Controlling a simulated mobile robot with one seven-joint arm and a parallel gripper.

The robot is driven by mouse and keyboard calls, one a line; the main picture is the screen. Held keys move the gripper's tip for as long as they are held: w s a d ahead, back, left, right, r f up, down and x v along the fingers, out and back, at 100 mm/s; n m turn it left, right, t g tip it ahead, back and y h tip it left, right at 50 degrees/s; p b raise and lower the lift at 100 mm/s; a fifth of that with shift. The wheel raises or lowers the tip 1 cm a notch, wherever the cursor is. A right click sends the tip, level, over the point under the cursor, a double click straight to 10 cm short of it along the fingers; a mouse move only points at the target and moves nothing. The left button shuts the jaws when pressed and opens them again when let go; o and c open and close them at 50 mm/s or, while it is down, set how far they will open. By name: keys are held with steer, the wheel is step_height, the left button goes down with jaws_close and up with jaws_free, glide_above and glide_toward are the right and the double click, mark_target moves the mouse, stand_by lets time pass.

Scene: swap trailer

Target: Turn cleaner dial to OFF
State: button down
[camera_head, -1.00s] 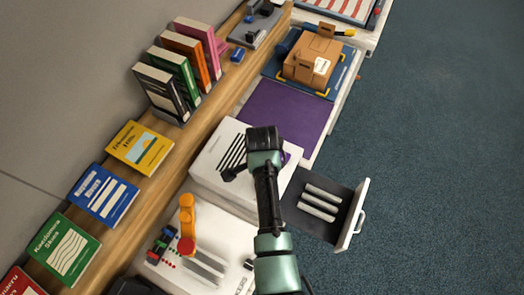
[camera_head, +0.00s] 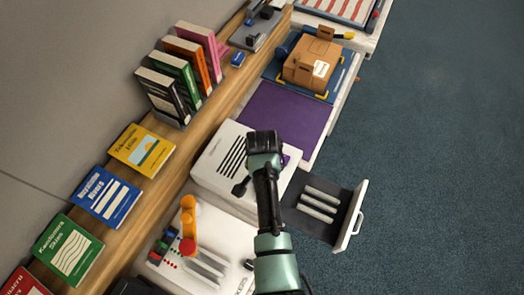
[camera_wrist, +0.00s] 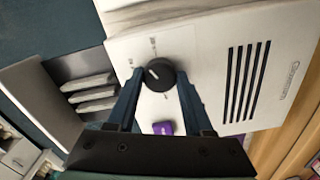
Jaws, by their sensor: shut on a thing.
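The white cleaner (camera_head: 215,180) has black vent slots on its top, and its body also fills much of the wrist view (camera_wrist: 205,65). The round black dial (camera_wrist: 160,73) is on the same face as the slots, with small labels around it too blurred to read. A pale mark on the dial points toward the upper left in the wrist view. My gripper (camera_wrist: 159,80) is shut on the dial, with one dark blue finger on each side. The arm hides the dial in the head view.
A purple button (camera_wrist: 163,128) is close to the dial. An open dark drawer (camera_head: 312,222) with several pale bars sticks out to the right. A panel with an orange lever (camera_head: 188,215) stands in front. Books line the wooden shelf (camera_head: 165,185) at left. The carpet at right is clear.

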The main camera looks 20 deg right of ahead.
steer(key=n+p, duration=0.1)
steer(key=n, duration=1)
steer(key=shift+p, duration=0.4)
steer(key=n, duration=0.8)
steer(key=shift+p, duration=0.35)
steer(key=n, duration=0.3)
steer(key=shift+n, duration=0.4)
steer(key=n, duration=0.3)
steer(key=shift+n+p, duration=0.35)
steer(key=shift+n, duration=1.85)
